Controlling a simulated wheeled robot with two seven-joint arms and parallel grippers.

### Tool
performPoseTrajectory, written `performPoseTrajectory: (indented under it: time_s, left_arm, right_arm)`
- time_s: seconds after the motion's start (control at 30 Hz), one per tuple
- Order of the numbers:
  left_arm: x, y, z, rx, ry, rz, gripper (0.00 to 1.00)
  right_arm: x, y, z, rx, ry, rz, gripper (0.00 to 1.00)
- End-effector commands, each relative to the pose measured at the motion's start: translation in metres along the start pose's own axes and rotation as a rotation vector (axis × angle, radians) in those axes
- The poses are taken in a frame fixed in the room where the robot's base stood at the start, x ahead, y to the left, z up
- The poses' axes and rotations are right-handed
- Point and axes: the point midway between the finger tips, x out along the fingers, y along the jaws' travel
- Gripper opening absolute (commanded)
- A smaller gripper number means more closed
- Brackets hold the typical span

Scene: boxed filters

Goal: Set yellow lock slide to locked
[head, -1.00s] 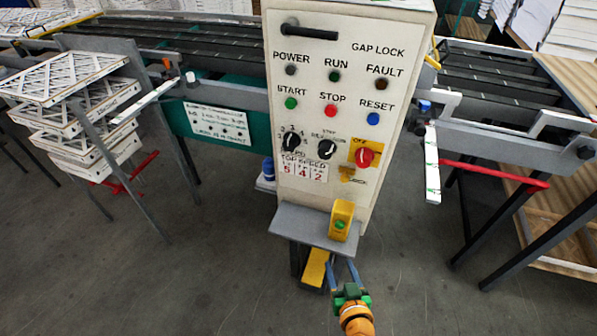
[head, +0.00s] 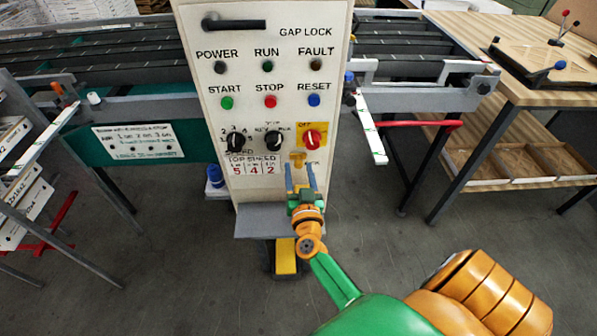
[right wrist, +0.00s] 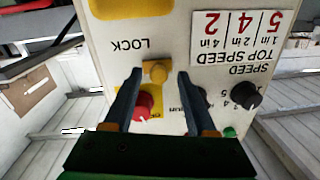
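The yellow lock slide (head: 298,158) is a small tab on the white control panel (head: 228,90), below the red OFF switch (head: 312,138). In the right wrist view, which sees the panel upside down, the slide (right wrist: 156,72) shows between my fingertips, near the word LOCK. My right gripper (head: 301,166) is open, its two blue fingers pointing up at the panel just below the slide. I cannot tell whether the fingers touch it. The gripper (right wrist: 160,75) holds nothing visible. My left gripper is out of view.
Black dials (head: 236,141) sit left of the switch. A grey shelf (head: 255,221) juts out under the panel, with a yellow pedal (head: 285,258) below. A wooden table (head: 500,60) stands at right. Conveyor rails flank the panel.

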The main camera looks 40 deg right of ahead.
Motion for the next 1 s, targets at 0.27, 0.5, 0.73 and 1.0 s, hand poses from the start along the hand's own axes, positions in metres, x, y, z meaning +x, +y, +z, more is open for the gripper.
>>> performPoseTrajectory:
  time_s: [0.27, 0.5, 0.73, 1.0]
  left_arm:
    - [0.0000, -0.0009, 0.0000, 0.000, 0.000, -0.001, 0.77]
    - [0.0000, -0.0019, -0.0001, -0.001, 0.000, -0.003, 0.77]
    - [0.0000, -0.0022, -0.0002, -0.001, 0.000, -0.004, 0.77]
    - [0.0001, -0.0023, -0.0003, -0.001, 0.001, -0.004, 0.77]
  right_arm:
    - [-0.0003, 0.0000, 0.0002, 0.000, 0.000, 0.000, 0.00]
    - [-0.0005, -0.0001, 0.0004, -0.001, -0.001, -0.001, 0.00]
    - [-0.0005, -0.0002, 0.0006, -0.001, -0.001, -0.001, 0.00]
    - [-0.0006, -0.0002, 0.0008, -0.001, -0.002, -0.001, 0.00]
